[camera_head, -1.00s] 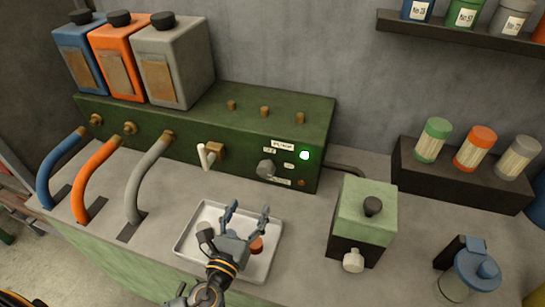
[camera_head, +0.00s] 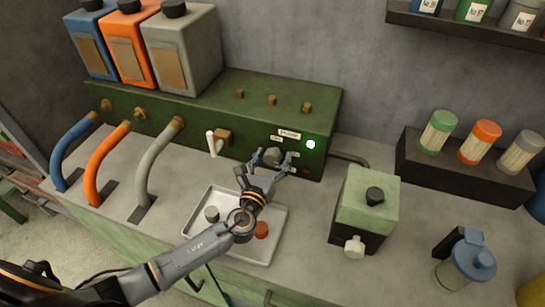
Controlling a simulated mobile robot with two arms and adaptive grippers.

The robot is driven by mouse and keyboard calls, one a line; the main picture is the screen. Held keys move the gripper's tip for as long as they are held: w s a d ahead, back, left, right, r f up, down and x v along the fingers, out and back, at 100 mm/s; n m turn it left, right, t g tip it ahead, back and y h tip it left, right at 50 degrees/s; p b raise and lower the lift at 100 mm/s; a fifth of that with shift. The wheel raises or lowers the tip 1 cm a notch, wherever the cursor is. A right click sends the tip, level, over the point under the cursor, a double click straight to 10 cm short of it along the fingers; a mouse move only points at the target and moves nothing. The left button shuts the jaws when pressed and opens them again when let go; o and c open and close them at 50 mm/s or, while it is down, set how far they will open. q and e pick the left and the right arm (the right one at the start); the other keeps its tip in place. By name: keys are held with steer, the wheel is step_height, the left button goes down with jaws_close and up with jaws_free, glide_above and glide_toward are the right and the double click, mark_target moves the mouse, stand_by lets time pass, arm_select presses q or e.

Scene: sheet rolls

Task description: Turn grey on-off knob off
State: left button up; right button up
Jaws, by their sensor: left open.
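The grey on-off knob (camera_head: 272,156) is on the front face of the green machine (camera_head: 240,118), at its right end. I cannot tell whether the fingers touch the knob. The gripper partly hides the labels and lower part of the panel. My right gripper is not in view.
A white tray (camera_head: 204,244) with small items lies below my left arm. A white lever (camera_head: 211,143) is left of the knob. Blue, orange and grey hoses run down at the left. A small green box (camera_head: 366,205) stands to the right, with a lidded jar (camera_head: 467,267) beyond.

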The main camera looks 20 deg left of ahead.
arm_select(q)
steer(key=shift+c, duration=0.2)
steer(key=c, duration=1.1)
steer(key=shift+c, duration=0.2)
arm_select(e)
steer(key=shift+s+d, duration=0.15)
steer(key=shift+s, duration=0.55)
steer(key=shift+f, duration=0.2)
arm_select(q)
steer(key=n+b, duration=0.2)
steer(key=shift+f+n, duration=0.15)
steer(key=shift+n, duration=0.25)
steer(key=n+b, duration=0.2)
steer(key=n, duration=0.3)
steer(key=shift+b, duration=0.3)
steer(key=n+b, duration=0.1)
steer(key=n, duration=0.4)
steer(key=shift+d, duration=0.1)
steer(key=n, duration=0.4)
steer(key=shift+r+n+b, duration=0.25)
steer(key=shift+n+b, duration=0.15)
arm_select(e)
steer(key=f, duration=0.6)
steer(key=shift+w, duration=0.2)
arm_select(q)
steer(key=shift+n, duration=0.3)
